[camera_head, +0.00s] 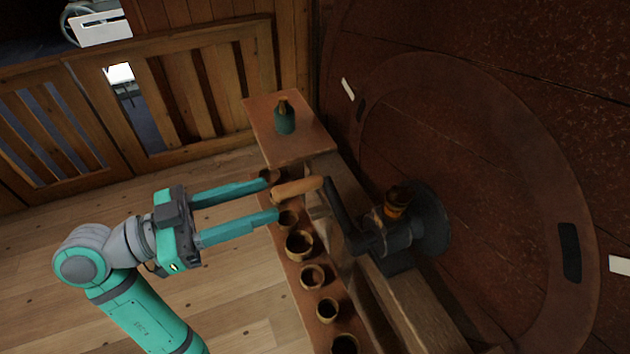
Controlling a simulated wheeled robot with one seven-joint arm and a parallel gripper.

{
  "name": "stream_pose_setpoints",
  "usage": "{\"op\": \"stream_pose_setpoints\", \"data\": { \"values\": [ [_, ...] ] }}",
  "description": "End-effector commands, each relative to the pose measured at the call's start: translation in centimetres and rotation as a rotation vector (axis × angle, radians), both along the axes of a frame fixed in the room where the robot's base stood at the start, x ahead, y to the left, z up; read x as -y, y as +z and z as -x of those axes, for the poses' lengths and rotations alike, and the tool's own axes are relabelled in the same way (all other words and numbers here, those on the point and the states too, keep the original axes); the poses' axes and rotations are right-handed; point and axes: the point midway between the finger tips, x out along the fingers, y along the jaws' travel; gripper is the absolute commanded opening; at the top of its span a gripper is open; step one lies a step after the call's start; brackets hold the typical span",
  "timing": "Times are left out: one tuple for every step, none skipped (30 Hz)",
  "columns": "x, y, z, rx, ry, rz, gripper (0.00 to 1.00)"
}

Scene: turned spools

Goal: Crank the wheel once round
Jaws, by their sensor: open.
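The crank has a wooden handle (297,189) that points left from a dark crank arm (342,214). The arm joins a dark metal hub (392,240) in front of a large reddish-brown wheel (500,150) on the right. My gripper (272,199) is open, its two teal fingers pointing right. The fingertips are close to the handle's left end, one above and one below its line in the picture. I cannot tell whether they touch it. Nothing shows between the fingers.
A narrow shelf (288,158) below the handle holds a small teal bottle (285,118) at its far end and a row of round wooden cups (299,244). A wooden beam (408,300) runs under the hub. Open plank floor (240,295) lies to the left, before a wooden railing (170,95).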

Motion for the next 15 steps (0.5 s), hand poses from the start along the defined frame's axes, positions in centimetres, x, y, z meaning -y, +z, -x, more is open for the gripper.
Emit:
{"op": "stream_pose_setpoints", "data": {
  "values": [
    [-0.2, -0.3, -0.3, -0.004, 0.001, 0.003, 0.42],
    [-0.3, -0.6, -0.7, -0.007, 0.001, 0.006, 0.42],
    [-0.7, -1.3, -1.4, -0.012, 0.001, 0.011, 0.42],
    [-1.0, -2.0, -2.1, -0.018, 0.004, 0.015, 0.42],
    [-1.4, -2.8, -2.8, -0.023, 0.005, 0.020, 0.42],
    [-1.8, -4.0, -3.8, -0.031, 0.005, 0.023, 0.42],
    [-2.1, -4.8, -4.5, -0.036, 0.005, 0.025, 0.42],
    [-2.3, -5.7, -5.2, -0.042, 0.004, 0.027, 0.42],
    [-2.5, -6.8, -5.9, -0.050, 0.004, 0.028, 0.42],
    [-2.6, -7.5, -6.3, -0.053, 0.002, 0.029, 0.42],
    [-2.7, -8.2, -6.7, -0.058, 0.002, 0.030, 0.42],
    [-2.8, -8.8, -7.1, -0.062, 0.001, 0.029, 0.42],
    [-2.8, -9.2, -7.3, -0.063, 0.000, 0.028, 0.42],
    [-2.8, -9.4, -7.5, -0.063, 0.000, 0.028, 0.42],
    [-2.6, -9.5, -7.6, -0.063, 0.000, 0.027, 0.42]
  ]
}}
